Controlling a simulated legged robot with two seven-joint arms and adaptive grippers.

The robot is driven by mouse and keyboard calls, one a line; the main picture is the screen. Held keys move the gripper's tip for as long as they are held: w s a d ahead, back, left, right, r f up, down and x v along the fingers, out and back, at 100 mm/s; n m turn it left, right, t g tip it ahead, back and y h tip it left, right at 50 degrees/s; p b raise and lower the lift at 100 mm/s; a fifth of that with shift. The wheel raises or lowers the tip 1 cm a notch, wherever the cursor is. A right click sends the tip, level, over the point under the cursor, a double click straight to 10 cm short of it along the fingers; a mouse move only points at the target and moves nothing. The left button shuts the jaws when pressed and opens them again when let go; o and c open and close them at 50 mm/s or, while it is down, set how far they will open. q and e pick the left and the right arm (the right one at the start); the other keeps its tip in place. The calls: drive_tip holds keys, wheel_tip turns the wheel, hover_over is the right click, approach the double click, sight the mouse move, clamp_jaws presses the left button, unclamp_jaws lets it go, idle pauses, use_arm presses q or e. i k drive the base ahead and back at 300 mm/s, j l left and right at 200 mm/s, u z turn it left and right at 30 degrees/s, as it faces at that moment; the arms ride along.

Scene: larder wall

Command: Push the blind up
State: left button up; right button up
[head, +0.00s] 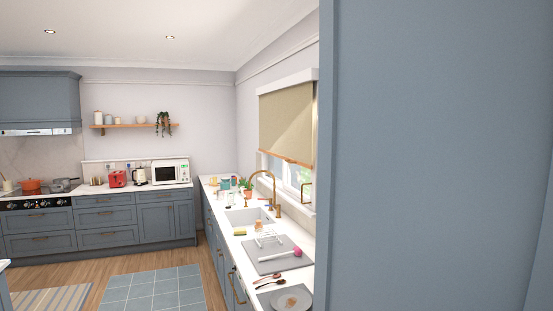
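The blind (286,124) is a beige roller blind on the window in the right-hand wall. It hangs part way down from a white head box (289,82), with a wooden bar (287,159) along its bottom edge. The lower part of the window (285,174) shows below the bar. A tall blue-grey panel (430,150) stands close on the right and hides the wall beyond the blind. Neither of my grippers shows in the head view.
Under the window runs a white counter with a sink (248,217), a brass tap (264,180), a drying mat (271,255) and a plate (291,299). A potted plant (247,187) stands near the window. The wooden floor beside a blue rug (153,287) looks free.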

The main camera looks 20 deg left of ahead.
sight(289, 160)
drive_tip(key=u, duration=1)
drive_tip(key=i+j+u, duration=0.3)
drive_tip(key=i, duration=0.4)
drive_tip(key=i+u, duration=0.3)
drive_tip(key=i, duration=2.55)
drive_tip(key=i+z, duration=0.2)
drive_tip(key=i, duration=0.35)
drive_tip(key=i+j+z, duration=0.15)
drive_tip(key=i, duration=0.4)
drive_tip(key=i+j+z, duration=0.2)
drive_tip(key=i, duration=0.35)
